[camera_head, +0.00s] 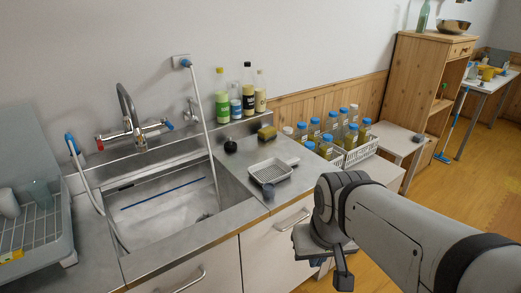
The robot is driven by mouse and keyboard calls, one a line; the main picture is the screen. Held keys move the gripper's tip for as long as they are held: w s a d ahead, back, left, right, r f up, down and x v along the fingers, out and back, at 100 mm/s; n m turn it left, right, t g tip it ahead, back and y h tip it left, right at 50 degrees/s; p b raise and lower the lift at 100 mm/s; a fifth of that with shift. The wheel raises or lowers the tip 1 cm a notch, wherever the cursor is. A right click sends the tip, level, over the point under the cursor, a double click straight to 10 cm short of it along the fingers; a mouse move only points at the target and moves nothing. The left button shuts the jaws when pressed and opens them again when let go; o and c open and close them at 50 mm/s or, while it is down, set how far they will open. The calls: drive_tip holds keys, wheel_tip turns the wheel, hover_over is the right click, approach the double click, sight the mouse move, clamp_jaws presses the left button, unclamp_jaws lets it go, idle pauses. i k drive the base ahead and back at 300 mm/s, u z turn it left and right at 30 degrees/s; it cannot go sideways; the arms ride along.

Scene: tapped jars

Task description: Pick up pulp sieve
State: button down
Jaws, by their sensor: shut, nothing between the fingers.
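A shallow white mesh sieve (270,171) with a short handle pointing right lies on the steel counter, right of the sink. It looks like the pulp sieve. A small dark round object sits at its front edge; I cannot tell whether it touches the sieve. My gripper (343,281) hangs in front of the counter's front edge, to the right of and nearer than the sieve. It is shut and empty, and apart from the sieve. The wrist hides part of the lower cupboard.
A sink (165,207) with a tap (130,118) fills the counter's left. Several bottles (248,90) stand on the ledge behind. A yellow sponge (266,132) lies behind the sieve. White baskets (361,150) of blue-capped jars stand to the right. A dish rack (38,235) is far left.

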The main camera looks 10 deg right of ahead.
sight(274, 170)
drive_tip(key=z, duration=2.1)
drive_tip(key=i, duration=1.55)
drive_tip(key=u, duration=2.5)
drive_tip(key=k, duration=0.1)
drive_tip(key=u, duration=0.5)
drive_tip(key=i, duration=0.2)
drive_tip(key=u, duration=0.05)
